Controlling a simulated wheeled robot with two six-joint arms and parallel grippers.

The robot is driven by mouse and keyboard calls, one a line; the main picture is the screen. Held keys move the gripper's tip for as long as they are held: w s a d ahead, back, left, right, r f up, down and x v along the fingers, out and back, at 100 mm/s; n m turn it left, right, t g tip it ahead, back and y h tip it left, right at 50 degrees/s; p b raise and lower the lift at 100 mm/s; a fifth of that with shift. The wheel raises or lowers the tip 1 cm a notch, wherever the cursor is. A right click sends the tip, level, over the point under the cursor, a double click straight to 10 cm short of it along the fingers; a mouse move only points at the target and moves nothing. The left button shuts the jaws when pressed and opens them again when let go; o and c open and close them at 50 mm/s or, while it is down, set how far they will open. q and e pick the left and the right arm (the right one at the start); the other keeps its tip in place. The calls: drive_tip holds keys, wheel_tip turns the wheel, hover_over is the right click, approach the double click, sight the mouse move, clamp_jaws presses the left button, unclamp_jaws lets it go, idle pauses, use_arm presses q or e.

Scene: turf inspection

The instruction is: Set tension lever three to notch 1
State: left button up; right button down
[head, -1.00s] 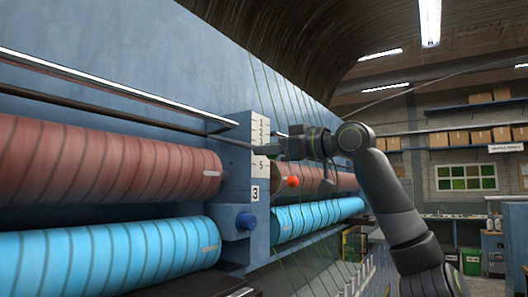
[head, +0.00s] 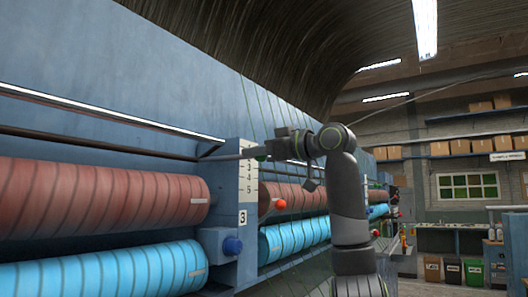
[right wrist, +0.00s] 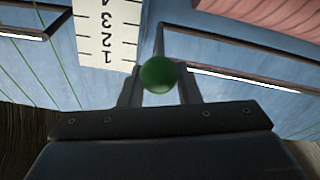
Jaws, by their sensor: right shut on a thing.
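Lever three's post carries a white scale plate (head: 248,178) above a "3" label. The plate also shows in the right wrist view (right wrist: 107,30), upside down, with digits 1 to 4 visible. The grey lever (head: 228,156) crosses the plate near its top, above the visible 3, 4 and 5. My gripper hides part of it, so the exact notch cannot be told. My right gripper (right wrist: 160,92) is shut on the lever's green ball knob (right wrist: 158,75), seen between the fingers. In the head view the right gripper (head: 272,148) is beside the plate's upper end. My left gripper is not in view.
A red ball (head: 281,204) shows below my right gripper. A blue knob (head: 232,246) sticks out low on the post. Red-brown rollers (head: 100,198) and cyan rollers (head: 110,272) run along the machine. Open room lies to the right.

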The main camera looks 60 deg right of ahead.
drive_tip(key=shift+s+r+p, duration=0.1)
drive_tip(key=shift+r+p, duration=0.25)
drive_tip(key=shift+r, duration=0.55)
drive_tip(key=shift+r+p, duration=0.35)
drive_tip(key=shift+r, duration=0.35)
drive_tip(key=shift+a+r, duration=0.1)
drive_tip(key=shift+r, duration=0.25)
drive_tip(key=c, duration=2)
unclamp_jaws()
drive_tip(key=o, duration=0.5)
drive_tip(key=shift+d+f, duration=0.25)
drive_tip(key=shift+d, duration=0.25)
drive_tip(key=o, duration=0.4)
drive_tip(key=shift+d, duration=0.1)
drive_tip(key=shift+w+a, duration=0.2)
drive_tip(key=shift+a, duration=0.2)
drive_tip(key=shift+s, duration=0.2)
drive_tip(key=shift+s+r+b, duration=0.1)
drive_tip(key=shift+s+b, duration=1.3)
drive_tip(key=shift+s, duration=7.15)
drive_tip(key=shift+a, duration=0.1)
